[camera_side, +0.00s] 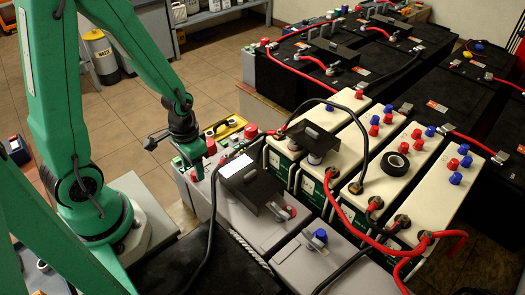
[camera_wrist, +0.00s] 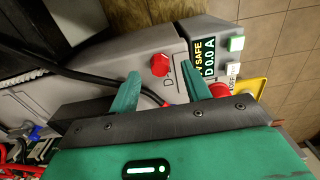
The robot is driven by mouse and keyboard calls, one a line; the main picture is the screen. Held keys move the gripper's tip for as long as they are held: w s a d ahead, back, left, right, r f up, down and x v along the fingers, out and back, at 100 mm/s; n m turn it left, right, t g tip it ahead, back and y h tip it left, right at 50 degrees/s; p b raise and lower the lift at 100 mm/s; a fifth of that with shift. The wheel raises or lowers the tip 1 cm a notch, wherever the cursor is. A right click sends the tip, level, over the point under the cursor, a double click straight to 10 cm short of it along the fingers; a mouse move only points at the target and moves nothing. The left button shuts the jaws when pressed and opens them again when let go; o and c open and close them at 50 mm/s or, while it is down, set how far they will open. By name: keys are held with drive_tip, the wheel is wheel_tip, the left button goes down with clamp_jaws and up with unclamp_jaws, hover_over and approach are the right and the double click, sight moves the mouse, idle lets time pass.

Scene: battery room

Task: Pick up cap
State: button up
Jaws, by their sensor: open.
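Several small red caps (camera_side: 374,130) and blue caps (camera_side: 466,161) sit on the cream tops of the batteries (camera_side: 345,140) in the side view. I cannot tell which cap the task means. My gripper (camera_side: 187,158) is well to the left of them, above the grey control box. In the wrist view my gripper (camera_wrist: 158,76) has its two green fingers apart, with nothing held between them. A red knob (camera_wrist: 160,65) on the grey panel shows beyond and between the fingertips.
Red and black cables (camera_side: 345,218) loop over the batteries. A black tape roll (camera_side: 394,164) lies on one battery top. Black batteries (camera_side: 310,75) stand at the back. Tiled floor is open at upper left.

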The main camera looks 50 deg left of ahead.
drive_tip(key=shift+f, duration=1.05)
drive_tip(key=shift+c, duration=0.5)
clamp_jaws()
